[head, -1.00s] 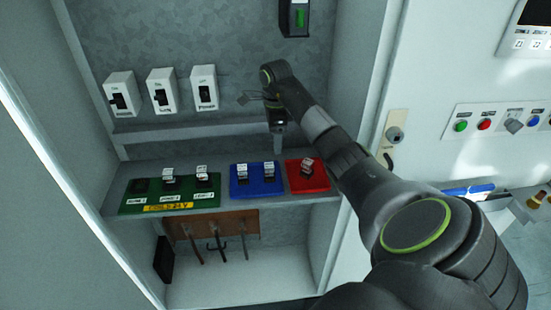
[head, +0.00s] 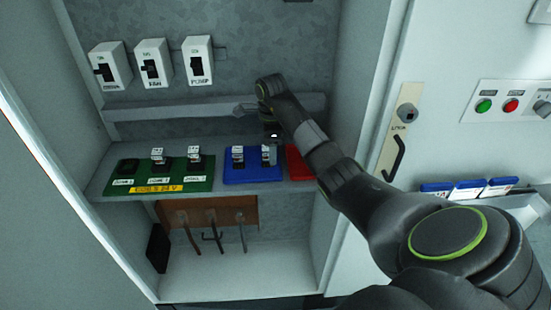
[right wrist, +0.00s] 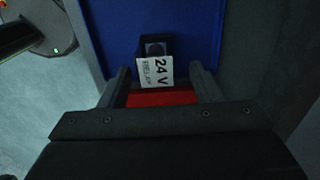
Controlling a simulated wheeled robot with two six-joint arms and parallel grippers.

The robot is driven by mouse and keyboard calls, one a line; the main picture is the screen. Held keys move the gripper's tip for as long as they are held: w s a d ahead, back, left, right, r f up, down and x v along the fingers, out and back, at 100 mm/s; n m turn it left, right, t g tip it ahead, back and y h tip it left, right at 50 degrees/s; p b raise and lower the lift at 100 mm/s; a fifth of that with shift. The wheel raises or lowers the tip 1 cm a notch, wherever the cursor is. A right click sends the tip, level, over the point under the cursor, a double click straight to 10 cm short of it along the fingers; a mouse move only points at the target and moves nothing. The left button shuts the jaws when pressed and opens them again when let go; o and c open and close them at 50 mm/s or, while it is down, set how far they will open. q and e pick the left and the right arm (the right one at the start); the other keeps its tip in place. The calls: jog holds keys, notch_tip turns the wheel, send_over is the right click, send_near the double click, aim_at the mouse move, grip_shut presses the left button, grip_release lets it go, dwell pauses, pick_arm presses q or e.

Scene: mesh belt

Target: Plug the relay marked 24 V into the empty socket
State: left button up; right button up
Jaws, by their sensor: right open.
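The relay marked 24 V (right wrist: 154,70) has a white label and dark body and stands on the blue tray (right wrist: 112,30) in the right wrist view. In the head view, this relay (head: 269,153) is at the right end of the blue tray (head: 252,179), partly behind my gripper. My right gripper (head: 271,138) is open and pointing down, its two fingers either side of the relay in the wrist view, not closed on it. The empty socket (head: 127,166) is at the left end of the green board (head: 205,183), beside two seated relays. My left gripper is not in view.
Another relay (head: 238,154) stands close by on the blue tray. The red tray (head: 298,165) adjoins it on the right, partly behind my arm. Breaker switches (head: 153,65) hang above, with a grey rail (head: 170,109) below them. Tools (head: 212,228) hang under the shelf.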

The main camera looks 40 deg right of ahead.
jog(key=shift+d+f, duration=0.15)
jog(key=shift+f, duration=0.4)
jog(key=shift+s+a+r, duration=0.2)
jog(key=shift+r, duration=0.05)
jog(key=shift+a, duration=0.15)
jog(key=shift+c, duration=0.9)
jog(key=shift+w, duration=0.1)
jog(key=shift+c, duration=1.2)
jog(key=shift+d+f, duration=0.1)
jog(key=shift+d, duration=0.1)
jog(key=c, duration=0.7)
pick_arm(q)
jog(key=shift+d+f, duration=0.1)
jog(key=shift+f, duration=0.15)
pick_arm(e)
jog(key=shift+o, duration=0.2)
